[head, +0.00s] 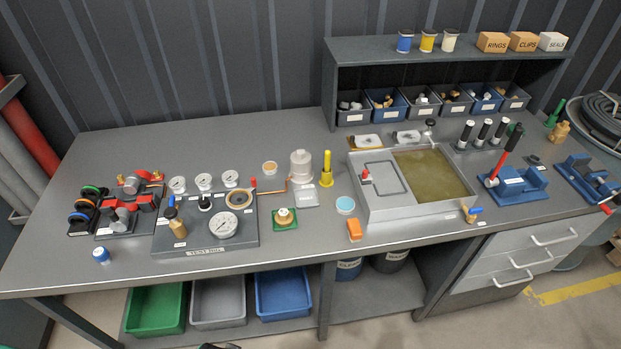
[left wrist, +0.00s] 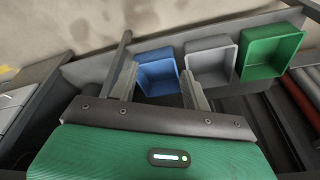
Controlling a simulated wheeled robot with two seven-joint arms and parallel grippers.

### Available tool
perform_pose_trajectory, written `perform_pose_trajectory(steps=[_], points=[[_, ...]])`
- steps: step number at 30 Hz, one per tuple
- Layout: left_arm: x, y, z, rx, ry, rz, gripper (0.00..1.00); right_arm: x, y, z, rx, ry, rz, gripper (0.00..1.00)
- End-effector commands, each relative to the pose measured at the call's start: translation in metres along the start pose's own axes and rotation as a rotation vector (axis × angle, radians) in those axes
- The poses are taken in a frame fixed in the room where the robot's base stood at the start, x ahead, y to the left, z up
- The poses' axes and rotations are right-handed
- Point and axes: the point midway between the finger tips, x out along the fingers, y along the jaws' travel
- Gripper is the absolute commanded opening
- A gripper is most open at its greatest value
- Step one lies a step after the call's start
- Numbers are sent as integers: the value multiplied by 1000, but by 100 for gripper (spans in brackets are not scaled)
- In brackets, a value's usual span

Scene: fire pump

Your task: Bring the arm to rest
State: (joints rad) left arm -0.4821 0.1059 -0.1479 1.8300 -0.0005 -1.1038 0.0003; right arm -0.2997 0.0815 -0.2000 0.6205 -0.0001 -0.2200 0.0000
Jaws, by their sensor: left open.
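My left gripper (left wrist: 159,70) shows in the left wrist view with its two grey fingers spread apart and nothing between them. It is away from the bench top, and beyond the fingers are the blue bin (left wrist: 157,72), the grey bin (left wrist: 211,60) and the green bin (left wrist: 271,52). I cannot tell the distance to them, and no contact shows. In the head view neither gripper can be made out clearly; a small dark piece shows at the bottom edge. My right gripper is in neither view.
The grey workbench (head: 110,150) carries a gauge test board (head: 205,240), a shallow tank (head: 420,207) and blue vises at right. Below are a green bin (head: 155,309), a grey bin (head: 218,302), a blue bin (head: 283,295) and drawers (head: 527,262). The bench's back left is clear.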

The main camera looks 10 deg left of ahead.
Motion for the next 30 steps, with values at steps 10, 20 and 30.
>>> perform_pose_trajectory(steps=[10,20,30], points=[[136,6,95,12,-67,8,48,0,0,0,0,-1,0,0],[209,9,213,25,-120,13,48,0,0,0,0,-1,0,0],[224,8,277,33,-142,14,48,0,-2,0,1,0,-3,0]])
